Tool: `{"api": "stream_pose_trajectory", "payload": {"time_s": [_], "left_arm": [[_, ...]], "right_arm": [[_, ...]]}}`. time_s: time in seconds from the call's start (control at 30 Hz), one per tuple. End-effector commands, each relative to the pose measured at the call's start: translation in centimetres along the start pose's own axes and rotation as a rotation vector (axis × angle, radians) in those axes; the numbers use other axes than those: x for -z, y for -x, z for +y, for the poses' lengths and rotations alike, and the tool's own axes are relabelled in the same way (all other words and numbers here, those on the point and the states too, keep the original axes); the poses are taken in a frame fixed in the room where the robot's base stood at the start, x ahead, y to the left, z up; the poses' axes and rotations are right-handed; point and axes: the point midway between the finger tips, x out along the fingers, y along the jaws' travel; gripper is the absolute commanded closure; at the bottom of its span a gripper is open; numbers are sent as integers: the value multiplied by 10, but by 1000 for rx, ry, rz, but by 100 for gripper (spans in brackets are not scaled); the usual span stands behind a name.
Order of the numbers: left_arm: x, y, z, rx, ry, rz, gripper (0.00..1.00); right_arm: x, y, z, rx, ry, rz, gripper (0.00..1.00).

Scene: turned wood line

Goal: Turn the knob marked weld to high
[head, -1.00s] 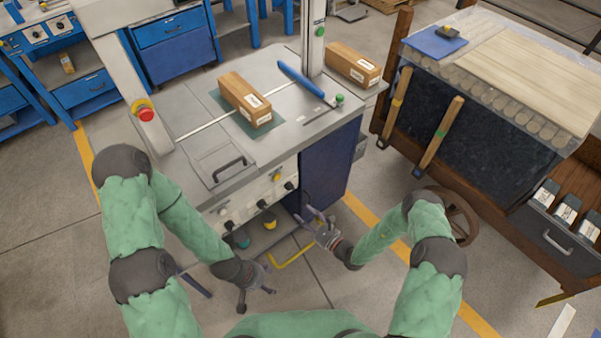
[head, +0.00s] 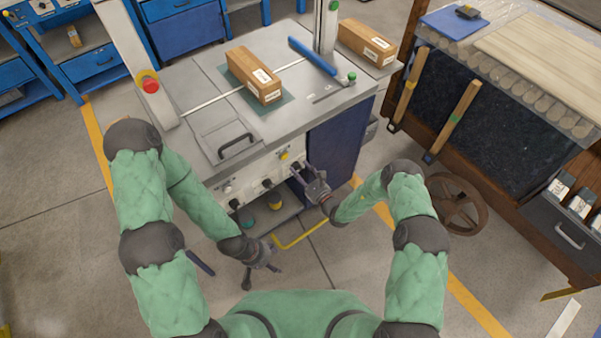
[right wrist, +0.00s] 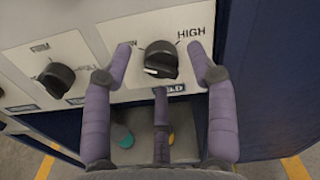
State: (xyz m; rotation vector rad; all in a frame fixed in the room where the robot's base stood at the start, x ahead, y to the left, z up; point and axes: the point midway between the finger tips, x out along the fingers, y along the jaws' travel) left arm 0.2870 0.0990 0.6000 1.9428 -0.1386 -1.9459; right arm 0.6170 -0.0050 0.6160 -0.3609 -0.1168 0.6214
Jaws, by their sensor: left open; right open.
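In the head view the right gripper (head: 310,172) is at the panel's right end. My left gripper (head: 262,273) is open and empty, low before the bench.
Another knob (right wrist: 58,78) is left of this one on the panel. The bench top (head: 205,95) holds a wooden block (head: 250,72) and a handle (head: 237,146). A blue cabinet side (head: 340,145) is right of the panel. A handwheel (head: 455,203) stands further right.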

Motion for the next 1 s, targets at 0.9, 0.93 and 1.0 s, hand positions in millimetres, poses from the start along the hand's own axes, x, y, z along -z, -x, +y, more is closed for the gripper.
{"api": "stream_pose_trajectory", "payload": {"time_s": [0.9, 0.93, 1.0], "left_arm": [[0, 0, 0, 0, 0, 0, 37], [0, 1, 0, 0, 0, 0, 37], [0, 1, 0, 0, 0, 0, 37]], "right_arm": [[-2, -3, -2, 1, -39, -3, 98], [-2, -3, -2, 1, -52, -4, 98], [-2, -3, -2, 1, -86, -4, 98]]}}
